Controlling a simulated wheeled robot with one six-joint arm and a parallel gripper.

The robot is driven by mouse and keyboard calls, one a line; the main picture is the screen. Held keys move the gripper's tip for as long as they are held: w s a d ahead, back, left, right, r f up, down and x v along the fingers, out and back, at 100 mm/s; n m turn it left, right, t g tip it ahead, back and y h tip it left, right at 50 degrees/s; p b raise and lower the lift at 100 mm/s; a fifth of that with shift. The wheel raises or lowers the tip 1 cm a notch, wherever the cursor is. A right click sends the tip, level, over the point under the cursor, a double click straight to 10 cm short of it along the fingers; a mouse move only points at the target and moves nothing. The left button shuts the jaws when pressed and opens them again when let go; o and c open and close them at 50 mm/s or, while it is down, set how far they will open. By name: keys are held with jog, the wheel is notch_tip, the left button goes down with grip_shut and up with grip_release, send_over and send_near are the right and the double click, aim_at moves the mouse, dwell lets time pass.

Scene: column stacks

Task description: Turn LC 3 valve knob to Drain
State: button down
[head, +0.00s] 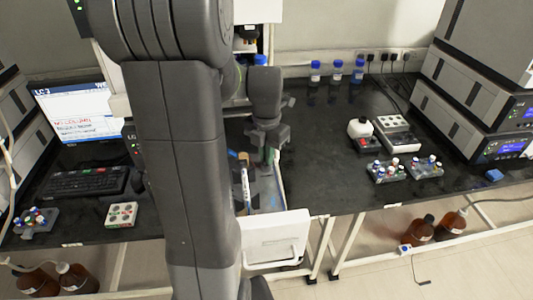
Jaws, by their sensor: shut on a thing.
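My gripper (267,150) is low in the middle of the head view, above an open white drawer (277,237) beside my upright arm. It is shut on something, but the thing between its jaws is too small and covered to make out. A bit of green shows close to the fingers. A slim pale stick-like piece (245,182) stands just left of the gripper. I cannot pick out the LC 3 valve knob or its Drain mark; my arm covers much of this area. The lit monitor (72,112) at left has a heading starting with LC and red writing.
A keyboard (84,183) and a vial rack (36,221) lie on the left bench. Blue-capped bottles (336,70), a white-and-grey device (397,133) and vial racks (390,172) stand on the right bench. Brown bottles (450,225) are on the floor. The right bench's middle is clear.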

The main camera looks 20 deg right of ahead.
dwell(0.5)
jog(key=c, duration=1.5)
grip_release()
jog(key=shift+c, duration=0.2)
notch_tip(320, 180, up, 14)
jog(key=shift+f, duration=0.1)
notch_tip(320, 180, down, 14)
jog(key=shift+r, duration=0.1)
jog(key=shift+r, duration=0.1)
